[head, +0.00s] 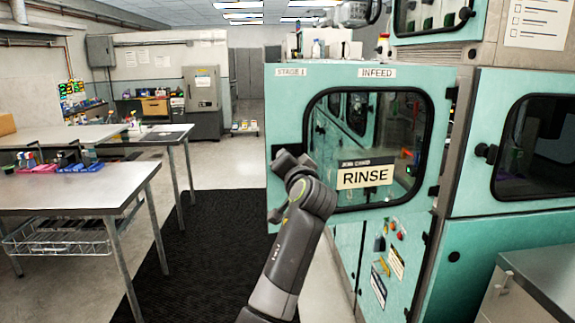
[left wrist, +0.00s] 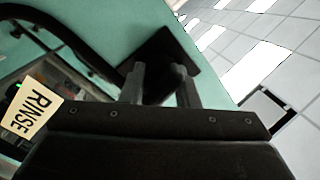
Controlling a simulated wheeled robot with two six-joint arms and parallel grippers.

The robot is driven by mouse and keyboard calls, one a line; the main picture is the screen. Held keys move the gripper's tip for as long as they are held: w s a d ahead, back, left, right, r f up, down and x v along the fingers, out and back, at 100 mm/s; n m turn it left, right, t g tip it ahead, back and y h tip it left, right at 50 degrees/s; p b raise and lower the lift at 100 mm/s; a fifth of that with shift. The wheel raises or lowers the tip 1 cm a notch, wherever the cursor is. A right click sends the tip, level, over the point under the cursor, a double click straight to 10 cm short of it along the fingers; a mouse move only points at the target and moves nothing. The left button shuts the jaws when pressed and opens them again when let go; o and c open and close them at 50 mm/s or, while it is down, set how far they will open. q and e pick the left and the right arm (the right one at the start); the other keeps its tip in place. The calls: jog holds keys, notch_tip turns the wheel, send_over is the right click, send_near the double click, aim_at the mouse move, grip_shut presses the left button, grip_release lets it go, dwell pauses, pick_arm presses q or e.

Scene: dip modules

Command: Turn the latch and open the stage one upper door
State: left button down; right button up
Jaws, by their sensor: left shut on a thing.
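The stage one upper door (head: 285,110) is teal with a dark-rimmed window and a RINSE label (head: 365,175). It stands swung out from the machine, hinged at its right edge, its left edge jutting past the lower panel. My left gripper (head: 285,163) is at the door's left edge, mostly hiding the latch in the head view. In the left wrist view, the fingers of my left gripper (left wrist: 162,86) are closed around the dark latch (left wrist: 160,90) on its dark plate against the teal door (left wrist: 120,30). My right gripper is not in view.
A lower teal panel (head: 345,240) with labels and coloured knobs is below the door. Another windowed teal door (head: 475,185) is at right, with a grey counter (head: 535,280) in front. Worktables (head: 75,190) stand at left. A black floor mat (head: 225,225) lies clear between.

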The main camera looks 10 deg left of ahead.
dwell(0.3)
pick_arm(q)
jog(key=c, duration=1.1)
grip_release()
jog(key=shift+w, duration=0.1)
jog(key=b+v, duration=1.7)
jog(key=b, duration=0.3)
jog(key=shift+s, duration=0.2)
jog(key=shift+d, duration=0.1)
